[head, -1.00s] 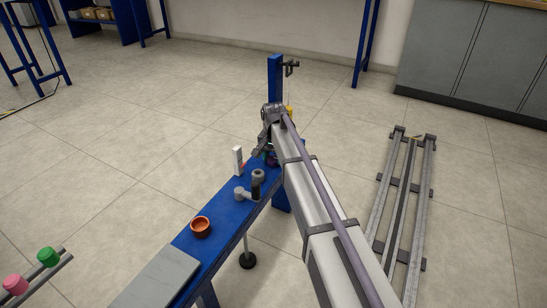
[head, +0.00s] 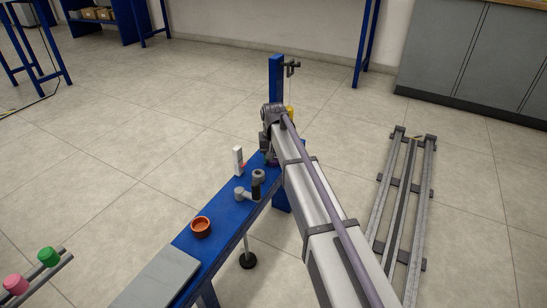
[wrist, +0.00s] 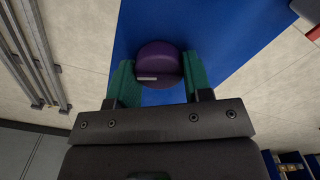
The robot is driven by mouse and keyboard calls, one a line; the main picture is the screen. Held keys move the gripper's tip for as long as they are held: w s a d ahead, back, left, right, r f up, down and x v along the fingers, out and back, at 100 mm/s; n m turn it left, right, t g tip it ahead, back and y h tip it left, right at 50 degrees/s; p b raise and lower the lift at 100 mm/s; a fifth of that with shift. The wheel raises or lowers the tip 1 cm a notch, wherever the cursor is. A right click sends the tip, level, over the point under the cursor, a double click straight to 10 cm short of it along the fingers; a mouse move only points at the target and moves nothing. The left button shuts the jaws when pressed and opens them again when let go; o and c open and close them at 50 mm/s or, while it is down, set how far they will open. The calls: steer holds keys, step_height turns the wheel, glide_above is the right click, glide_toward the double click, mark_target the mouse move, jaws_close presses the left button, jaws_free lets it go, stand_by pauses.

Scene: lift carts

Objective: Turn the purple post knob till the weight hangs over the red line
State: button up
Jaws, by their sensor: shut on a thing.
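The purple post knob (wrist: 159,58) shows in the wrist view, seen from above, with a small pale mark on its face. My gripper (wrist: 158,78) has one green finger on each side of it and is shut on it. In the head view my wrist and arm hide most of the knob. A small yellow weight (head: 290,111) hangs under a dark bracket (head: 291,68) on the blue post (head: 275,85), partly hidden behind my wrist. A white upright plate (head: 238,160) with a bit of red beside it stands at the bench edge; I cannot make out the line clearly.
Green (head: 48,257) and pink (head: 15,285) knobs are at lower left. Metal rails (head: 408,205) lie on the right floor.

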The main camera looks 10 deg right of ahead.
steer(key=shift+n, duration=0.3)
steer(key=o, duration=0.9)
step_height(320, 180, up, 11)
steer(key=p, duration=1.1)
steer(key=shift+s+f, duration=0.1)
